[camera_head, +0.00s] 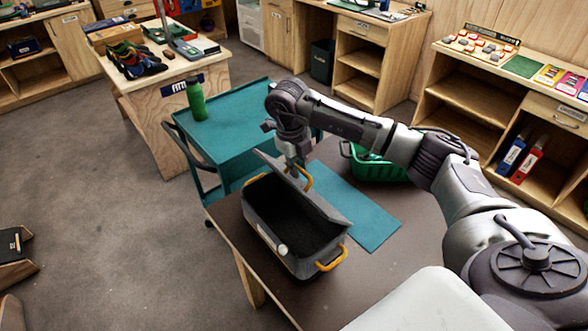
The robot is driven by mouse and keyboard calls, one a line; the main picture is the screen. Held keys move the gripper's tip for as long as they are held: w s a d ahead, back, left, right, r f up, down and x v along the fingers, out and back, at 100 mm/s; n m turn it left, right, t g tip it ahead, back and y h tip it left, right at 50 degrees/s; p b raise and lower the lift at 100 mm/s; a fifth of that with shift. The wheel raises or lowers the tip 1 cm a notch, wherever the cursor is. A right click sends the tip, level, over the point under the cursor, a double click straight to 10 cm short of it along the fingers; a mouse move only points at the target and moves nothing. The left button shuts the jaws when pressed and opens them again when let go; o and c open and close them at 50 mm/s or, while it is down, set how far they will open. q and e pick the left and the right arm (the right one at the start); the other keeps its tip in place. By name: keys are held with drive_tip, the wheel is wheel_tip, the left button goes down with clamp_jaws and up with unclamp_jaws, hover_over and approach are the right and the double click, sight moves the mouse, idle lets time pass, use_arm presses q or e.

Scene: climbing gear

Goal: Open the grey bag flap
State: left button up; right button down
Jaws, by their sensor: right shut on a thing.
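The grey bag (287,242) stands on the brown table, with orange handles at its ends. Its dark inside shows from above. The grey flap (312,194) is raised and tilted up along the bag's far right side. My right gripper (296,170) is at the flap's upper edge, behind it, and is shut on the flap; the arm partly hides the fingertips. My left gripper is not in view.
A teal mat (365,221) lies beside the bag on the brown table (395,188). A green basket (372,168) stands behind my right arm. A teal cart (237,130) carrying a green bottle (196,98) stands beyond the table.

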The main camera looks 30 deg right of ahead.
sight(294, 180)
drive_tip(key=shift+w+d+r, duration=0.1)
drive_tip(key=shift+d+r, duration=0.15)
drive_tip(key=shift+d, duration=0.4)
drive_tip(key=c, duration=1.1)
unclamp_jaws()
drive_tip(key=shift+a, duration=0.15)
drive_tip(key=shift+o, duration=0.2)
drive_tip(key=o, duration=0.5)
drive_tip(key=shift+o, duration=0.2)
drive_tip(key=shift+r, duration=0.1)
drive_tip(key=shift+s+a+r+p, duration=0.1)
drive_tip(key=shift+a+r+p, duration=0.25)
drive_tip(key=shift+r+p, duration=0.35)
drive_tip(key=shift+s+a+r+p, duration=0.1)
drive_tip(key=shift+a+r+p, duration=0.25)
drive_tip(key=shift+r, duration=0.5)
drive_tip(key=shift+a+r+p, duration=0.3)
drive_tip(key=shift+r+p, duration=0.3)
drive_tip(key=shift+r, duration=0.2)
drive_tip(key=shift+a, duration=0.1)
